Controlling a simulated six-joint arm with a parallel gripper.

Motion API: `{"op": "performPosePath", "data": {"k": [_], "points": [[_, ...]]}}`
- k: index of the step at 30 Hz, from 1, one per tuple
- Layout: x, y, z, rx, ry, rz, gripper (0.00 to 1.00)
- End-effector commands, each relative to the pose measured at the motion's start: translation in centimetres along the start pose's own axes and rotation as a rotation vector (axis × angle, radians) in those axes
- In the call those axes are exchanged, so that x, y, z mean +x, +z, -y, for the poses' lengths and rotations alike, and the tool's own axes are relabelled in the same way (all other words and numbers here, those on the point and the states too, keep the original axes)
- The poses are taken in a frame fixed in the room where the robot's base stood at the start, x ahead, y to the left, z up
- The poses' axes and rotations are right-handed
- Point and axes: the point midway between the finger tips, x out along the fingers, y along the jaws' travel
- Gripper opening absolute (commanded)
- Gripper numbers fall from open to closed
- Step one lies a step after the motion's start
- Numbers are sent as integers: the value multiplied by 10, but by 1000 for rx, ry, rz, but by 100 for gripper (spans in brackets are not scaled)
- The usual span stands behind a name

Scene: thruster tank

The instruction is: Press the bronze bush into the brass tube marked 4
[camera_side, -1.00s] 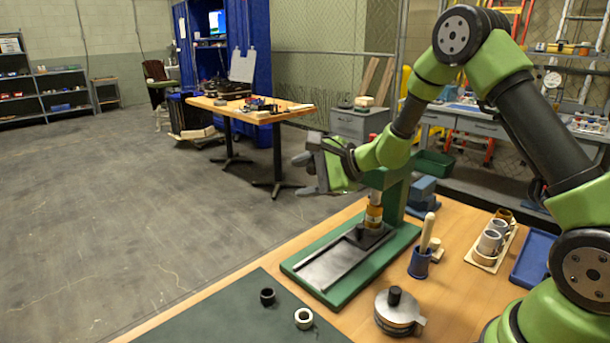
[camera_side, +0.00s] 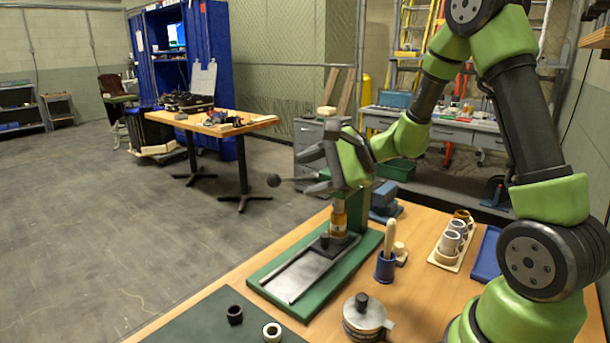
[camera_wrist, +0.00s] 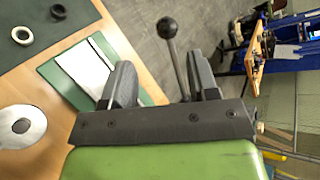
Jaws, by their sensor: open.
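A green press (camera_side: 357,259) stands on the bench. An amber-brown cylinder (camera_side: 338,222) stands upright under its column; I cannot tell whether this is the brass tube, the bush or both, and no number is readable. The press lever, a grey rod with a black ball knob (camera_side: 273,180), sticks out to the left. My gripper (camera_side: 312,172) is open above and left of the press.
A tray of several tubes (camera_side: 450,240) and a blue tray (camera_side: 487,256) stand right. A blue cup with a wooden handle (camera_side: 385,266) and a round metal pot (camera_side: 364,318) stand in front. A black ring (camera_side: 235,315) and a pale ring (camera_side: 272,332) lie on the mat.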

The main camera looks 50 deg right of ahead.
Motion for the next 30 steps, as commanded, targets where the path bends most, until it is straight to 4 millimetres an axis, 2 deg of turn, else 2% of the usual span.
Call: {"op": "performPosePath", "data": {"k": [2,3,7,9,10,15,19,24,30], "points": [[0,0,0,0,0,0,54],[0,0,0,0,0,0,50],[4,5,9,-48,-9,40,20],[8,14,22,-135,-17,108,4],[11,19,29,-186,-20,149,0],[18,58,65,-580,20,436,0],[12,76,77,-883,138,606,0],[-2,76,89,-1216,380,693,0],[-23,61,113,-1448,671,586,0]]}}
